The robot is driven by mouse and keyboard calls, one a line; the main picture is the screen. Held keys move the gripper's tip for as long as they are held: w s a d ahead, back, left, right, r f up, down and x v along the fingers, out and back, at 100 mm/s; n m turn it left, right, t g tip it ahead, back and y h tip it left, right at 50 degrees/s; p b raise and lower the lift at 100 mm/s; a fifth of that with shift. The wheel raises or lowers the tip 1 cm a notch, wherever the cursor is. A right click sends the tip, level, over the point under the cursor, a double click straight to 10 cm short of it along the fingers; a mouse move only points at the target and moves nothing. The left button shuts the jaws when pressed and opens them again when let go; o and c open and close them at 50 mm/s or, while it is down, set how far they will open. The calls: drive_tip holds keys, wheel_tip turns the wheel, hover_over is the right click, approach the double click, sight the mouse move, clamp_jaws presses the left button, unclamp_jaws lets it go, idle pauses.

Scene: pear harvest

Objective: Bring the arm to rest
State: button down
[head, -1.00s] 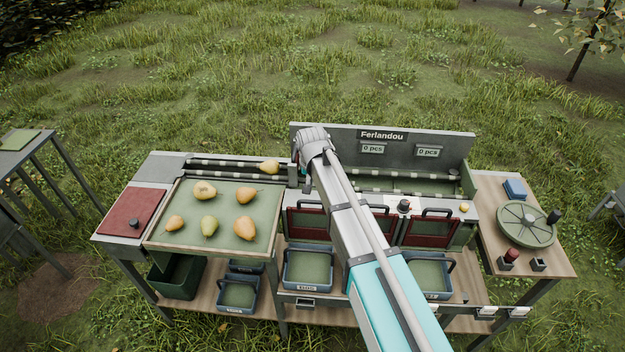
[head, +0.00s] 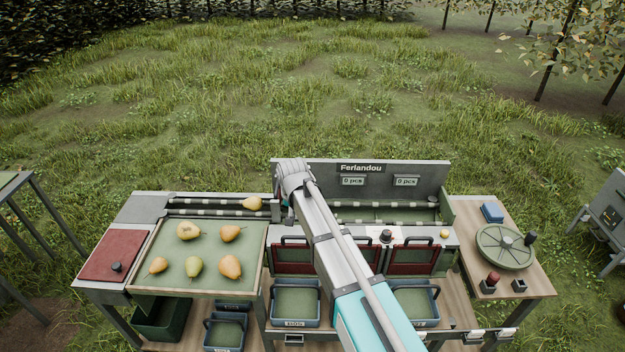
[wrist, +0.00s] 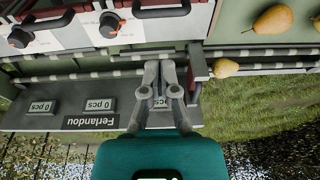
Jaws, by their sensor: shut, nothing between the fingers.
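My arm reaches from the bottom of the head view up over the middle of the workbench, its wrist near the left end of the grey back panel (head: 430,172). In the head view the arm hides the gripper's fingers. In the wrist view my gripper (wrist: 161,66) shows with its fingers together and nothing between them.
Several pears lie on the green tray (head: 215,284) at left. A red board (head: 113,255) is left of it. Bins (head: 296,303) stand below red-fronted flaps (head: 293,262). A round green turntable (head: 490,258) is on the right table. Open grass lies behind the bench.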

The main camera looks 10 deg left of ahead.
drive_tip(key=shift+d, duration=0.1)
drive_tip(key=s+d+f+m+g+b, duration=0.1)
drive_tip(key=s+d+f+b, duration=0.1)
drive_tip(key=d, duration=0.9)
drive_tip(key=s+d+f+b, duration=0.1)
drive_tip(key=s+d+f, duration=0.1)
drive_tip(key=d, duration=1)
drive_tip(key=s+d+f+b, duration=0.1)
drive_tip(key=s+d, duration=0.4)
drive_tip(key=d, duration=0.4)
drive_tip(key=s+d+f+m+g+b, duration=0.1)
drive_tip(key=s+d+f+b, duration=0.1)
drive_tip(key=s+d, duration=0.3)
drive_tip(key=d, duration=0.4)
drive_tip(key=shift+m+h+b, duration=0.3)
drive_tip(key=shift+h, duration=0.1)
